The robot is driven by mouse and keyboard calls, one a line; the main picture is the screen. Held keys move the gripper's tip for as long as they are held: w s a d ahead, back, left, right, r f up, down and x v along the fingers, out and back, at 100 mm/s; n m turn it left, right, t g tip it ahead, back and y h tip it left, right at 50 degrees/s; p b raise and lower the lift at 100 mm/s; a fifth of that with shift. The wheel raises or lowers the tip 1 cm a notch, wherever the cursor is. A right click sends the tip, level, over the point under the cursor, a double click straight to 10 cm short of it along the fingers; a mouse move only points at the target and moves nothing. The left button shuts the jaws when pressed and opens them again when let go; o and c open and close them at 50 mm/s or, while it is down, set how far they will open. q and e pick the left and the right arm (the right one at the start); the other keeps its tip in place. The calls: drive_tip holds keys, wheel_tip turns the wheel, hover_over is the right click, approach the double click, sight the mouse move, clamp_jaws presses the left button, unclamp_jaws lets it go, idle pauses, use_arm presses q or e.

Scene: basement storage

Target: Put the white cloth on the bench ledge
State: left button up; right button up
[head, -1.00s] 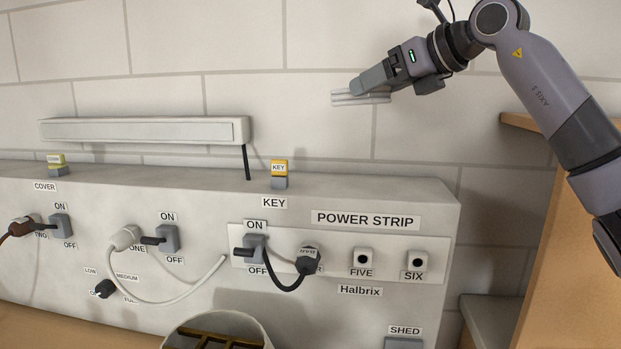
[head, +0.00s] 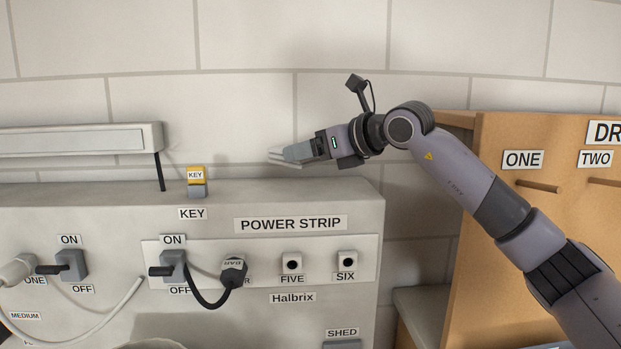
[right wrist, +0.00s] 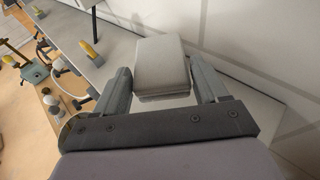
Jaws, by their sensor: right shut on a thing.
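The white cloth (head: 276,157) is a folded, layered flat pad at the tip of my right gripper (head: 295,153). The gripper is shut on it and holds it near the right end of the long grey panel's top, close to the wall. In the right wrist view the cloth (right wrist: 162,66) shows as a folded block between the two fingers (right wrist: 163,85). A low grey ledge (head: 420,302) shows to the right of the panel, beside the wooden board; I cannot tell if this is the bench ledge. My left gripper is not in view.
The panel's top (head: 325,186) is clear near its right end. A yellow KEY switch (head: 196,181) and a long pale lamp (head: 75,139) stand farther left. Plugs and cords (head: 232,272) hang on the front. A wooden board (head: 535,140) with pegs rises at the right.

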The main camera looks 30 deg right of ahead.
sight(311, 193)
wheel_tip(311, 193, down, 5)
drive_tip(key=shift+r, duration=0.1)
idle(0.3)
drive_tip(key=shift+f+b, duration=0.25)
drive_tip(key=shift+b, duration=0.1)
drive_tip(key=o, duration=1)
drive_tip(key=shift+r, duration=0.1)
drive_tip(key=shift+o, duration=0.2)
drive_tip(key=shift+r, duration=0.1)
